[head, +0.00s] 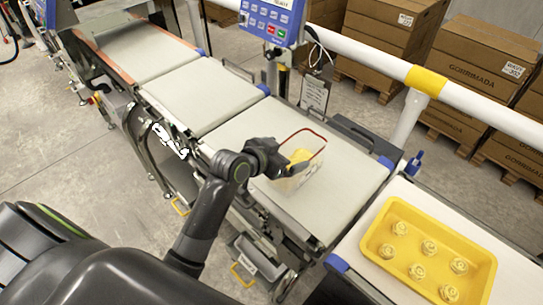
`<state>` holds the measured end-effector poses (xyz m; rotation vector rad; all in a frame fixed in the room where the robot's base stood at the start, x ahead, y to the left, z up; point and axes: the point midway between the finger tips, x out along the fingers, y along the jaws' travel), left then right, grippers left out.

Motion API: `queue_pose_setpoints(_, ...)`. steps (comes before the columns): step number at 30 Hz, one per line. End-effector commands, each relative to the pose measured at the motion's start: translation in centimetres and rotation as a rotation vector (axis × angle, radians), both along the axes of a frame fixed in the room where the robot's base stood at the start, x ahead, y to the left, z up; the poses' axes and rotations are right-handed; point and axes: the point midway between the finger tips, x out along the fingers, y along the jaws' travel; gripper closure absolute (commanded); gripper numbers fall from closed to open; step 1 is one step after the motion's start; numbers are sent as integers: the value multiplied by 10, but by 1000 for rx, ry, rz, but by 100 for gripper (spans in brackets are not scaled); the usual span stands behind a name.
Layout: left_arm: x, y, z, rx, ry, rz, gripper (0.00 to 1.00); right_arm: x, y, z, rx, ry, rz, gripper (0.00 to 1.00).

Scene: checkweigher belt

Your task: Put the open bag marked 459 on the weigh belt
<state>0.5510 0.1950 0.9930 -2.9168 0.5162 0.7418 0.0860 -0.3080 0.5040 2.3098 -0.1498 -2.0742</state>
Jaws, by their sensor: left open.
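A clear open bag with a red rim (316,145) and something yellow inside is on or just above the pale belt section (335,195) nearest the yellow tray. No number on it can be read. My left gripper (289,163) is open at the bag's left side, its dark fingers overlapping the bag in the picture. I cannot tell whether they touch it, and the arm hides part of the bag's lower left. Two more pale belt sections, a middle one (205,95) and a far one (140,50), continue to the upper left. My right gripper is out of view.
A yellow tray (385,275) with several round pale-yellow items stands on a white surface at the right. A blue control panel (272,20) rises behind the belts. A white rail (360,55) and stacked cartons (485,55) lie beyond. The middle belt is bare.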

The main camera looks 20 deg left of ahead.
Motion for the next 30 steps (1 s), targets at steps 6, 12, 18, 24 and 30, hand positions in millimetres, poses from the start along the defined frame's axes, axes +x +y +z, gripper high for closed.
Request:
queue_pose_setpoints(6, -29, 12, 16, 4, -2, 0, 0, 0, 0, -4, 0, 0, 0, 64)
queue_pose_setpoints(12, -44, 17, 25, 1, 0, 0, 0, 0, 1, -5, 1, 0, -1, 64)
queue_pose_setpoints(18, -48, 17, 28, 0, 1, -1, 0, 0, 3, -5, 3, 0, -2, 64)
queue_pose_setpoints(24, -47, 17, 27, 0, 1, 0, 0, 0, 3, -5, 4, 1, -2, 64)
queue_pose_setpoints(30, -47, 17, 27, 0, 1, 0, 0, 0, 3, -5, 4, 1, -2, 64)
